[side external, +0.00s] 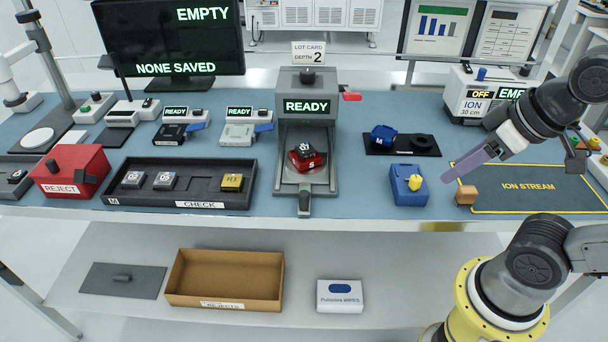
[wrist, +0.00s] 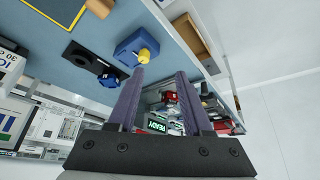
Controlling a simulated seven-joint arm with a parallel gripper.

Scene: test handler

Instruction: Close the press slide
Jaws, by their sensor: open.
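The grey press (side external: 307,95) stands at the middle of the bench with a green READY display. Its slide (side external: 304,181) sticks out toward the front, with a dark grey handle (side external: 304,203) at the near end. A red carrier (side external: 303,161) with a dark chip (side external: 304,150) on it sits on the slide. My gripper (side external: 449,178) is open and empty, to the right of the slide and well apart from it, above the bench. In the wrist view its two purple fingers (wrist: 160,75) are spread, with the READY display (wrist: 157,126) small between them.
A blue box with a yellow knob (side external: 408,187) stands between my gripper and the press. A tan block (side external: 466,194) lies below the fingertips at the outlined ION STREAM area (side external: 530,188). The CHECK tray (side external: 150,199) lies left of the press. A red lever (side external: 351,96) projects from the press's right side.

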